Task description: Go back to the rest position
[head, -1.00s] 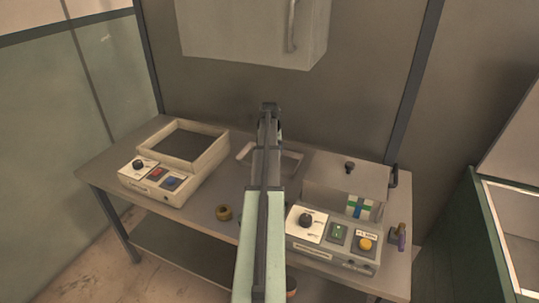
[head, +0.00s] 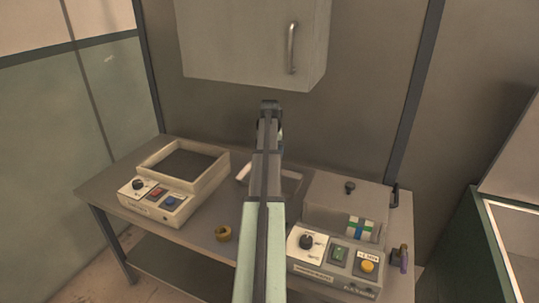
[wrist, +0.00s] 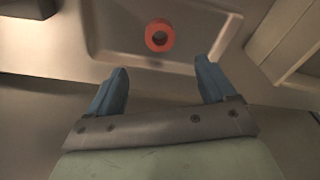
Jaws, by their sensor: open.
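My gripper (wrist: 165,88) is open in the wrist view, its two blue fingers apart with nothing between them. In the head view my arm reaches forward over the middle of the bench (head: 110,192), and the arm hides the fingertips. Beyond the fingers in the wrist view, an orange-red ring (wrist: 160,35) lies in a shallow tray (wrist: 110,50), apart from the gripper. In the head view the tray (head: 243,172) is mostly behind my arm and the ring in it is hidden.
A vacuum chamber unit (head: 325,205) with knob and buttons stands at right. An open-topped box with controls (head: 215,172) stands at left. A yellowish ring (head: 223,233) lies near the front edge, and a purple-tipped object (head: 404,260) at far right. A wall cabinet (head: 240,45) hangs above.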

